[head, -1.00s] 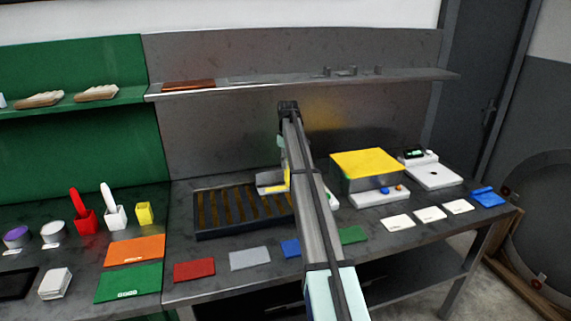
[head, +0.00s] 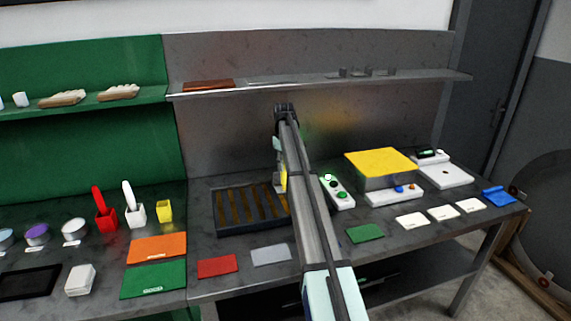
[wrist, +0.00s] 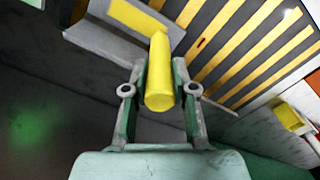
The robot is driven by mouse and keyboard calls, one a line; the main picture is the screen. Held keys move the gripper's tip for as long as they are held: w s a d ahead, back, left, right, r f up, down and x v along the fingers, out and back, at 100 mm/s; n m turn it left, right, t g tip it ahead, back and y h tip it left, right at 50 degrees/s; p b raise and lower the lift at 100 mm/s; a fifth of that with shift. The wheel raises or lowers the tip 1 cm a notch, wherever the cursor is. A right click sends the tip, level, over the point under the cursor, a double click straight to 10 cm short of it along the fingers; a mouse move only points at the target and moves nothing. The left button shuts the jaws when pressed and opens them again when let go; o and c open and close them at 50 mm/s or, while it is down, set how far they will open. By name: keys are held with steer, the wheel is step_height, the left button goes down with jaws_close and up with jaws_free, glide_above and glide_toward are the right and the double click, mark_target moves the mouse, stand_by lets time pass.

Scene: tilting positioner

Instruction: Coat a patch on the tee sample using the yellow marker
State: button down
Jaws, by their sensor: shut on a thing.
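My gripper (wrist: 162,100) is shut on the yellow marker (wrist: 160,75), which points away from the wrist. In the wrist view, the marker's far end overlaps a grey angled piece with a yellow face (wrist: 135,18), probably the tee sample; I cannot tell whether they touch. In the head view, my arm hides most of the gripper and the grey piece, and only a bit of yellow (head: 284,181) shows beside the arm.
A dark slatted tray (head: 252,230) lies left of my arm; its slats look yellow in the wrist view. A control box with green buttons (head: 338,192) and a yellow-topped block (head: 380,162) stand to the right. Holders, including a yellow one (head: 165,210), stand left.

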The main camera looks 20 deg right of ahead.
steer(key=shift+a, duration=0.45)
step_height(320, 180, up, 4)
steer(key=shift+a+f+p, duration=0.1)
steer(key=shift+f+p, duration=0.1)
steer(key=shift+p, duration=0.6)
steer(key=shift+r+p, duration=1)
steer(key=shift+r, duration=1.25)
steer(key=shift+a, duration=0.1)
